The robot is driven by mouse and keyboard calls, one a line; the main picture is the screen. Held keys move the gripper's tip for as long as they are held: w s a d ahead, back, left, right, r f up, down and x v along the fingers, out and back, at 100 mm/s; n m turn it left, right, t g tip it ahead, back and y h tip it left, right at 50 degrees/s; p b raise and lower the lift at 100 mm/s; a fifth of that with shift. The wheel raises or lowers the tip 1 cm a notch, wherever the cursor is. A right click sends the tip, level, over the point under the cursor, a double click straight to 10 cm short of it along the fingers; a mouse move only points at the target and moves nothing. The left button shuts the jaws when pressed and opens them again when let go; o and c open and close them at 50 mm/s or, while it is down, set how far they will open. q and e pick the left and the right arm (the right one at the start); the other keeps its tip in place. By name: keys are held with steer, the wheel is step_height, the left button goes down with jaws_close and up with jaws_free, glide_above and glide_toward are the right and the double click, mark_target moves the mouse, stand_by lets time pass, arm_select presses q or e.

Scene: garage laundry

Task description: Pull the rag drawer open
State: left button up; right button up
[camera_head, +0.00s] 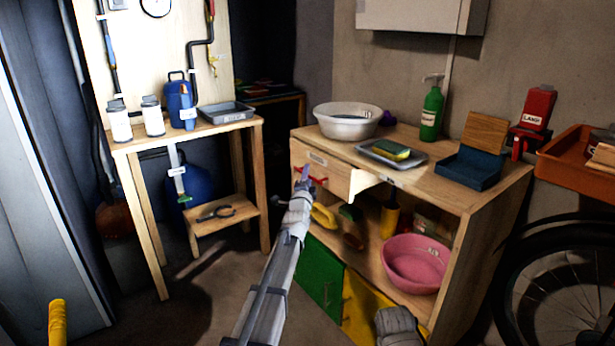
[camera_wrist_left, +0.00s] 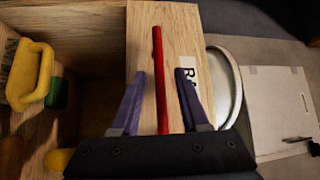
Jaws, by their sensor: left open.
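The rag drawer is the light wooden drawer at the upper left of the workbench. Its front (camera_head: 334,184) has a red bar handle (camera_head: 320,180) and a pale label. It looks shut or nearly so; I cannot tell exactly. My left gripper (camera_head: 304,173) is at the drawer front, by the handle. In the left wrist view, the red handle (camera_wrist_left: 158,60) runs between the two purple fingers of my left gripper (camera_wrist_left: 161,76). The fingers are open, with a gap on each side of the bar. Part of the label (camera_wrist_left: 190,82) shows beside the right finger. My right gripper is not in view.
On the bench top are a white basin (camera_head: 347,127), a tray with a sponge (camera_head: 391,152) and a green bottle (camera_head: 431,110). A pink tub (camera_head: 415,266) sits on the open shelf below. A small table (camera_head: 190,132) stands left; floor between is clear.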

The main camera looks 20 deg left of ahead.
arm_select(q)
jaws_close()
stand_by(1.3)
